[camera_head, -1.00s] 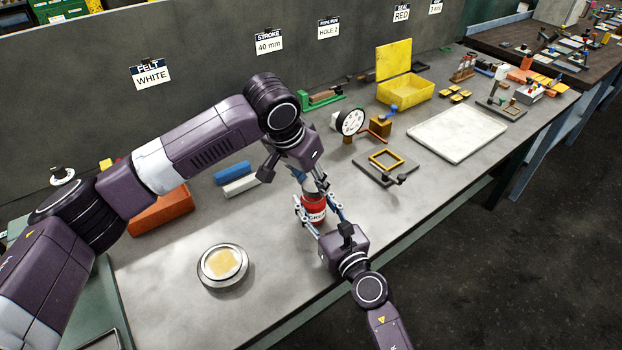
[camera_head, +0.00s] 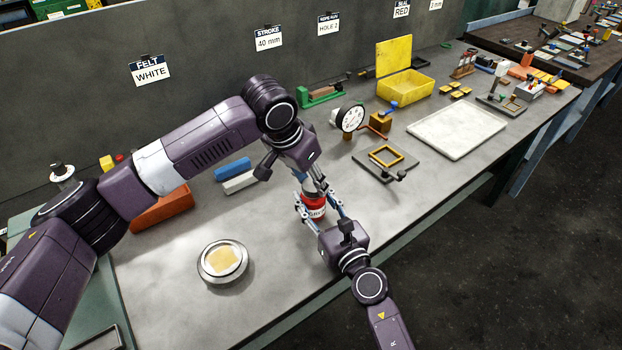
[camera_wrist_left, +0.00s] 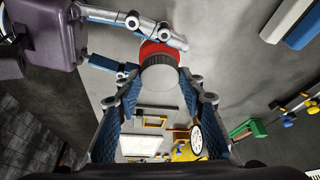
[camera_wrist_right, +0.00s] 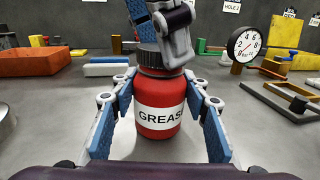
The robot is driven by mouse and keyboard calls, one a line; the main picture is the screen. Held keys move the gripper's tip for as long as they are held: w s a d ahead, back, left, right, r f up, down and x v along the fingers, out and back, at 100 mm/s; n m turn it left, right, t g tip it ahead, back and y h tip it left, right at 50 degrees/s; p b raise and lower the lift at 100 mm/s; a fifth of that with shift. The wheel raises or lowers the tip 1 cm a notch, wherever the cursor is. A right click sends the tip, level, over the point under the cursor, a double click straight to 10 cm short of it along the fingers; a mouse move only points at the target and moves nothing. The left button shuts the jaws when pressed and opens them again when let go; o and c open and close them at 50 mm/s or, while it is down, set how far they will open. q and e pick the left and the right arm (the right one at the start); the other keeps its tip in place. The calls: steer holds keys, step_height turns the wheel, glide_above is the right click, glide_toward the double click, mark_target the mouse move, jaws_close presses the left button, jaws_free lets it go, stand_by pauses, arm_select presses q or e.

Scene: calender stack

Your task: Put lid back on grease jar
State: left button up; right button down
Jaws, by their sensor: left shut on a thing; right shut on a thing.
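The red grease jar (camera_wrist_right: 157,112) stands upright on the bench, its white label facing the right wrist camera. It also shows in the head view (camera_head: 315,211). My right gripper (camera_wrist_right: 160,108) is shut around the jar's body, one finger on each side. The dark ribbed lid (camera_wrist_right: 147,57) is at the jar's mouth and looks level; I cannot tell whether it is fully seated. My left gripper (camera_head: 313,187) comes down from above and is shut on the lid, which shows between its fingertips in the left wrist view (camera_wrist_left: 160,75). A left finger hides part of the lid.
A round metal tin (camera_head: 222,263) with yellowish contents stands left of the jar. Blue (camera_head: 232,168) and white bars lie behind it. A dial gauge (camera_head: 350,118), a small frame fixture (camera_head: 386,160) and a white tray (camera_head: 457,132) stand to the right. The front bench between tin and jar is clear.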

arm_select(q)
steer(key=m, duration=0.2)
steer(key=m+g+h, duration=0.1)
steer(key=shift+w+a+m, duration=0.15)
steer(key=shift+m, duration=0.25)
steer(key=m+g, duration=0.1)
steer(key=m, duration=0.2)
steer(key=shift+w+m+h, duration=0.15)
steer(key=shift+m+h, duration=0.15)
steer(key=m+g, duration=0.1)
steer(key=m, duration=0.1)
steer(key=m+g, duration=0.1)
steer(key=m, duration=0.1)
steer(key=m+g, duration=0.1)
steer(key=m, duration=0.1)
steer(key=shift+w+r+m, duration=0.1)
steer(key=shift+w+m, duration=0.3)
steer(key=shift+s+m, duration=0.1)
steer(key=shift+m, duration=0.5)
steer(key=o, duration=0.8)
steer(key=shift+g, duration=0.3)
steer(key=shift+c, duration=0.2)
steer(key=shift+s, duration=0.1)
steer(key=shift+r, duration=2.15)
